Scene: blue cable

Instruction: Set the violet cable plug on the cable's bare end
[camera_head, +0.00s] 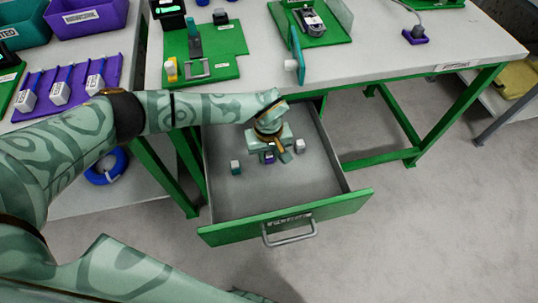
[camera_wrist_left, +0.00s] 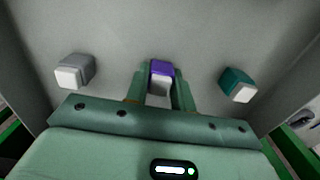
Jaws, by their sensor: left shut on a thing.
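My left gripper (camera_head: 270,154) reaches down into the open drawer and is shut on the violet plug (camera_head: 269,158). In the left wrist view the violet plug (camera_wrist_left: 161,69), violet at its far part and pale on its near part, sits between the two fingers (camera_wrist_left: 159,88). A teal and white plug (camera_head: 235,167) and a grey and white plug (camera_head: 300,146) stand apart on either side, and they also show in the wrist view as teal (camera_wrist_left: 237,84) and grey (camera_wrist_left: 75,71). I cannot make out the cable's bare end. My right gripper is not in view.
The grey drawer (camera_head: 238,203) has side walls and a green front with a handle (camera_head: 288,238). Above it, the worktop (camera_head: 400,55) carries green fixtures and a grey cord (camera_head: 413,15) at a violet base. A blue coil (camera_head: 106,168) lies low on the left.

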